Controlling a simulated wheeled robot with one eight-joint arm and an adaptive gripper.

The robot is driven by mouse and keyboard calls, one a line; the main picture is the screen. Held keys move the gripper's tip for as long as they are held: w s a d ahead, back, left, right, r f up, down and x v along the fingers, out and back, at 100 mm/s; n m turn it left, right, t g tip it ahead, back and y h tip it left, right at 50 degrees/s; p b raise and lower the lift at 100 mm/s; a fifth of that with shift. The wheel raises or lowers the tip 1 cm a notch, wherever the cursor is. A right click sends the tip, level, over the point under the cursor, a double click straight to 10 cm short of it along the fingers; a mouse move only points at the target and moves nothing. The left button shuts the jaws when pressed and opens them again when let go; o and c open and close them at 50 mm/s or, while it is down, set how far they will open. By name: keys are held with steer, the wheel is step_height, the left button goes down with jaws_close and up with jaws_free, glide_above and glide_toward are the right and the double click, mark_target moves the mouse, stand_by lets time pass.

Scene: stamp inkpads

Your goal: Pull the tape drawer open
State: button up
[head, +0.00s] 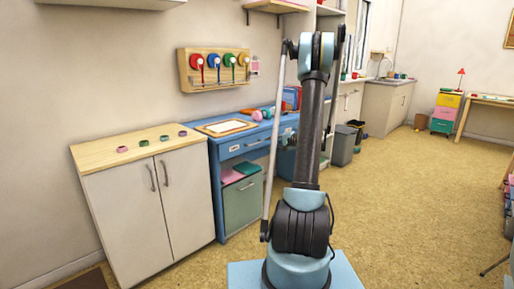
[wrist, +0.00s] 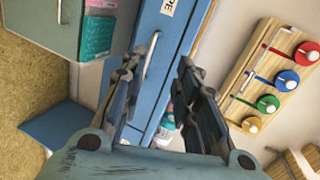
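The tape drawer is a blue drawer front (wrist: 175,35) in the blue desk, with a white label (wrist: 170,6) whose visible letters end in "PE". It looks shut. Its long silver bar handle (wrist: 152,52) runs down the wrist view. My gripper (wrist: 160,72) is open, and the handle shows between its two fingers in the picture. I cannot tell whether either finger touches it. In the head view the desk's drawer row (head: 240,146) shows left of my arm. My gripper is mostly hidden behind my arm there.
A tray (head: 227,127) and rolls (head: 262,114) are on the desktop. A grey-green cabinet (head: 243,202) is below. A white cabinet (head: 150,215) adjoins on the left. A wall rack of coloured discs (head: 213,70) hangs above. The floor (head: 420,200) on the right is clear.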

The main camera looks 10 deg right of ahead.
steer(key=w+d+f+m+t, duration=0.2)
steer(key=w+d+f, duration=0.1)
steer(key=d+f, duration=0.1)
steer(key=x, duration=1.7)
steer(key=shift+w+a, duration=0.2)
steer(key=shift+w, duration=0.05)
steer(key=shift+c, duration=0.3)
jaws_close()
steer(key=shift+a, duration=0.1)
